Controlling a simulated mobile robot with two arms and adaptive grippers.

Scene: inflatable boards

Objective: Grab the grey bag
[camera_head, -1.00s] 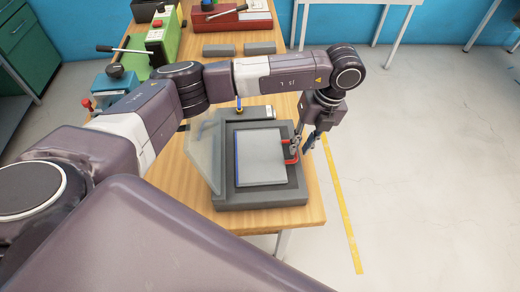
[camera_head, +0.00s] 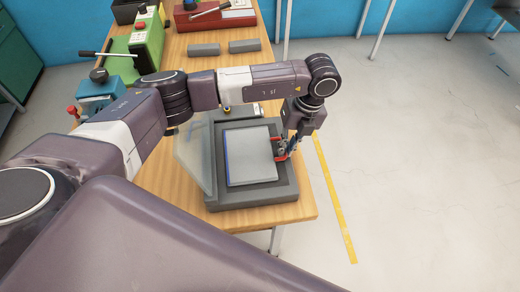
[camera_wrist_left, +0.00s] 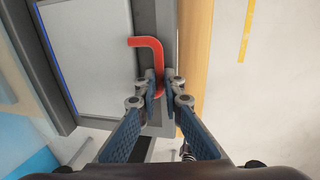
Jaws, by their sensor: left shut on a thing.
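The grey bag (camera_head: 248,158) shows as a flat grey panel with a blue left edge. It lies in a dark grey open box (camera_head: 225,199) on the wooden table. A red bent handle (camera_head: 277,144) is at the bag's right edge. My left gripper (camera_head: 283,151) is at that handle. In the left wrist view, the fingertips (camera_wrist_left: 166,82) are shut on the red handle (camera_wrist_left: 148,42), with its lower leg between them. The grey panel (camera_wrist_left: 92,45) lies just left of the fingers. My right gripper is in neither view.
A translucent lid (camera_head: 195,158) stands open left of the box. Two grey blocks (camera_head: 204,49) lie farther back. A green machine (camera_head: 140,42), a blue vise (camera_head: 98,88) and a red tool (camera_head: 215,15) stand behind. Floor (camera_head: 420,170) is clear at right.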

